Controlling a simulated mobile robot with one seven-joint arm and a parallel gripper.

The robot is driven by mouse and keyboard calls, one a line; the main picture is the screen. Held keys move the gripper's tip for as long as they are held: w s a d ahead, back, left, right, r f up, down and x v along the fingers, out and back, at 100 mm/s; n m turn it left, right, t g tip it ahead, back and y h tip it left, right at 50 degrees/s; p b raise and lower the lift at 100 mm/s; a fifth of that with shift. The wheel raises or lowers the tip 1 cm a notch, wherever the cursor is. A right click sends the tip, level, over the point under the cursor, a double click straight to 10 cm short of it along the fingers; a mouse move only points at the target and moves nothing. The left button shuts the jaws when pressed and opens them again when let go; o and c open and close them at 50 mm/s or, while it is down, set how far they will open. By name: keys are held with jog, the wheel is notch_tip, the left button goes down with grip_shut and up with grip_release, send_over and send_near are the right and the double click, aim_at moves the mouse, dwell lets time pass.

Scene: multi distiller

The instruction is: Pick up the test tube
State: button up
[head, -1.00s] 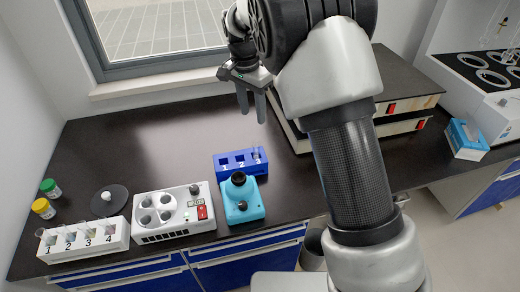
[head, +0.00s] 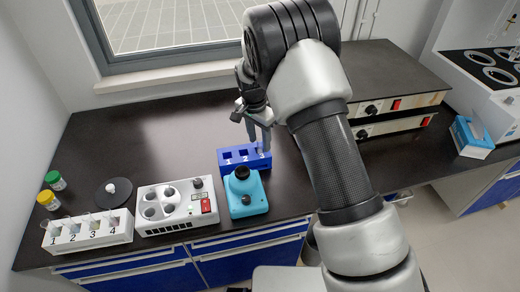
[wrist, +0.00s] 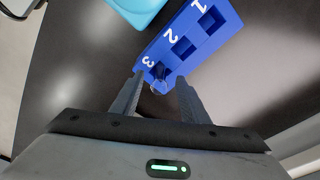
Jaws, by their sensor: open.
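The blue rack (head: 232,168), with slots numbered 1, 2 and 3, stands on the dark bench; it also shows in the wrist view (wrist: 212,42). A clear test tube (wrist: 160,86) stands in slot 3; slots 1 and 2 look empty. My gripper (wrist: 159,80) is open, with one finger on each side of the tube's top in the wrist view. I cannot tell whether the fingers touch it. In the head view my gripper (head: 259,138) is at the rack's right end, and its fingers partly hide the tube.
A teal device (head: 246,196) stands just in front of the rack. To the left are a white device with round wells (head: 172,206), a white numbered rack with tubes (head: 88,235), a dark disc (head: 112,195) and two small bottles. Stacked boxes (head: 390,115) stand to the right.

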jog(key=shift+w+d+f, duration=0.1)
jog(key=shift+f, duration=0.7)
jog(key=shift+r, duration=0.1)
grip_shut()
